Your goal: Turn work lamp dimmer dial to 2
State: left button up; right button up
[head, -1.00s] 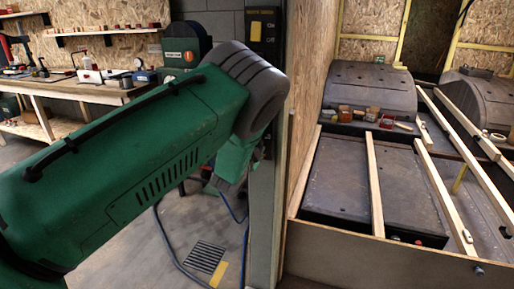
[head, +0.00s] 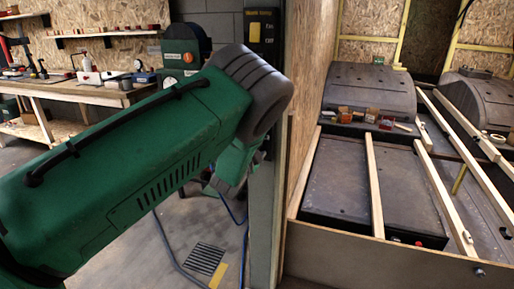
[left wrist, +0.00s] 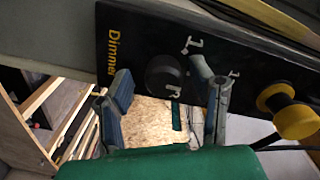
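The dimmer panel (left wrist: 140,30), black with yellow "Dimmer" lettering, is in the left wrist view. Its round black dial (left wrist: 164,75) is at the middle, with small pale marks around it that I cannot read surely. My left gripper (left wrist: 163,82) is open, one finger to the left of the dial and one to the right. The fingers look apart from the dial; their distance in depth is unclear. In the head view my green left arm reaches to the grey post (head: 264,210), and the fingers and dial are hidden there. My right gripper is in no view.
A yellow knob (left wrist: 292,112) stands out right of the dial. A black plate with yellow lettering (head: 263,28) is high on the post. Right of the post are wooden battens (head: 374,185) and dark wheel arches (head: 370,90). A workbench (head: 100,92) stands at back left.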

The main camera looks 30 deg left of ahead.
pick_arm(q)
jog(key=v, duration=1.2)
jog(key=s+d+f+n+g+h, duration=0.1)
jog(key=s+d+f+n+g, duration=0.15)
jog(key=s+f+g, duration=0.5)
jog(key=s+d+f+n+g, duration=0.1)
jog(key=s+f+n+g, duration=0.15)
jog(key=s+f, duration=0.9)
jog(key=s+d+f+n+g+h, duration=0.1)
jog(key=s+d+f+n+g, duration=0.1)
jog(key=s, duration=0.7)
jog(key=s+d+f+n+g+h, duration=0.2)
jog(key=s+d+f+g, duration=0.2)
jog(key=s, duration=0.5)
jog(key=shift+d+f+g, duration=0.2)
jog(key=shift+d+g, duration=0.2)
jog(key=shift+d, duration=0.8)
